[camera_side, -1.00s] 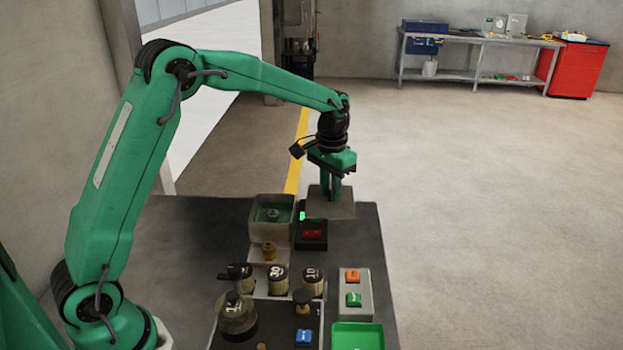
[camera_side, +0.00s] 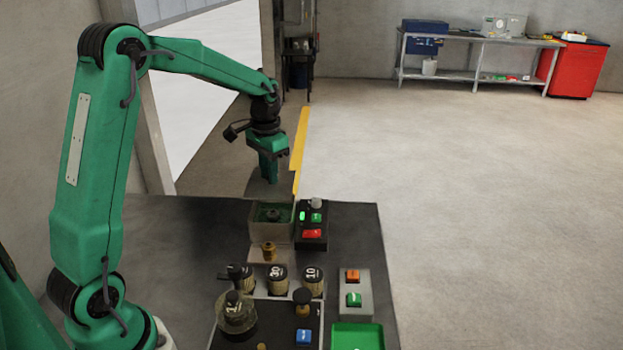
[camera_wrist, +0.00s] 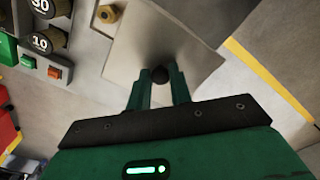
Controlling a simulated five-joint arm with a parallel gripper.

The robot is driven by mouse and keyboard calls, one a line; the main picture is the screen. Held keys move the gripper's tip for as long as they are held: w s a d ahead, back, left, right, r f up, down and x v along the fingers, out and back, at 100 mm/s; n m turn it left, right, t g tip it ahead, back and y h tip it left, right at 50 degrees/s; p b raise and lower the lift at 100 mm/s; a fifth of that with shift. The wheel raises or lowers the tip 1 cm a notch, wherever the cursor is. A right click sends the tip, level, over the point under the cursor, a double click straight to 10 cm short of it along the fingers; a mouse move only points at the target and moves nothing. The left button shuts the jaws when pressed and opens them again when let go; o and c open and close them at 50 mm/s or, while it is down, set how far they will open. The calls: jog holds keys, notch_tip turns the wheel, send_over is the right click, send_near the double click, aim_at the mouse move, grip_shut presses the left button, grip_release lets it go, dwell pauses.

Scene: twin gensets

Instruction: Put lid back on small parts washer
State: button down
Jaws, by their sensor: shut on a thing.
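The washer (camera_side: 257,234) is an open grey box on the bench with green inside and a dark part in it, in the side view. The lid (camera_side: 258,187) is a flat grey plate, held in the air above the washer's far rim; whether it overlaps the opening cannot be told exactly. My gripper (camera_side: 268,178) points down and is shut on the lid's dark round knob. In the wrist view the lid (camera_wrist: 190,45) lies beyond my fingers (camera_wrist: 160,80), with the knob (camera_wrist: 160,73) between them. The lid hides the washer there.
A black control box (camera_side: 312,243) with green and red buttons stands right beside the washer. A brass fitting (camera_side: 269,252) and several numbered dark cylinders (camera_side: 278,279) stand in front. A button box (camera_side: 353,288) and green tray (camera_side: 357,337) are at front right.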

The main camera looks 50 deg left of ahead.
jog(key=shift+f, duration=0.1)
jog(key=shift+f, duration=2.9)
jog(key=shift+f, duration=0.3)
dwell(0.5)
jog(key=c, duration=0.7)
grip_release()
jog(key=shift+r, duration=0.15)
jog(key=shift+r, duration=3.4)
